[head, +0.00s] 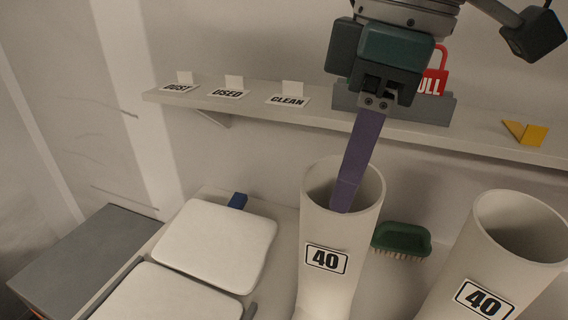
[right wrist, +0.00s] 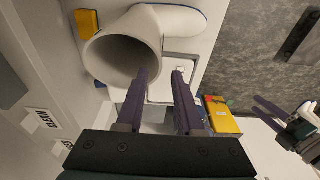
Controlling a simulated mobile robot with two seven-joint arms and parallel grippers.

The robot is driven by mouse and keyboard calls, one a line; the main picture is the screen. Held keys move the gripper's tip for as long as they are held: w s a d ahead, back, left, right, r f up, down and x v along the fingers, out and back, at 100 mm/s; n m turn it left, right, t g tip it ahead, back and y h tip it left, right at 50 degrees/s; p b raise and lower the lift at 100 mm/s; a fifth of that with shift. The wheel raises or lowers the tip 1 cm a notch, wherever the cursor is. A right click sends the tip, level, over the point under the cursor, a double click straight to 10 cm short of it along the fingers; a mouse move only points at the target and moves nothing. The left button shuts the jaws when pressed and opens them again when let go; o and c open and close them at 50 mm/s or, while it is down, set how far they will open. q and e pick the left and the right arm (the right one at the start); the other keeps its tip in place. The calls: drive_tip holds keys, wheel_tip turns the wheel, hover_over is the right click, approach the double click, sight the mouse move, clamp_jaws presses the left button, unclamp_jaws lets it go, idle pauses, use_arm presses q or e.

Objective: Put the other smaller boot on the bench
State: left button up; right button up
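Two white boots marked 40 stand upright in the head view: a left one (head: 325,285) and a right one (head: 480,265). My right gripper (head: 345,205) points down over the left boot's opening; its purple finger overlaps that opening. I cannot tell whether the finger is inside or touches the rim. In the right wrist view its two fingers (right wrist: 160,85) are apart with nothing clearly gripped. That view also shows a boot opening (right wrist: 122,60) beside the fingers; which boot is unclear. My left gripper (right wrist: 285,112) appears at the right wrist view's right edge, its fingers seemingly apart.
A wall shelf (head: 240,108) carries DUST, USED and CLEAN (head: 288,100) signs, a red padlock-shaped sign (head: 437,72) and a yellow wedge (head: 525,133). A green brush (head: 402,239) lies between the boots. White pads (head: 215,245) and a grey-topped block (head: 80,255) are left. A yellow-red object (right wrist: 222,115) is nearby.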

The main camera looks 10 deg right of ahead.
wheel_tip(320, 180, up, 2)
drive_tip(key=shift+s+d, duration=0.1)
drive_tip(key=s+a+f+m+t+y, duration=0.25)
drive_tip(key=s+a+f, duration=0.4)
drive_tip(key=f, duration=0.35)
drive_tip(key=s+d+f+m+h, duration=0.3)
drive_tip(key=s+d+m, duration=0.3)
drive_tip(key=s+d, duration=0.4)
drive_tip(key=shift+s+d+f+m+h, duration=0.3)
drive_tip(key=shift+d+f, duration=0.35)
drive_tip(key=shift+d, duration=0.55)
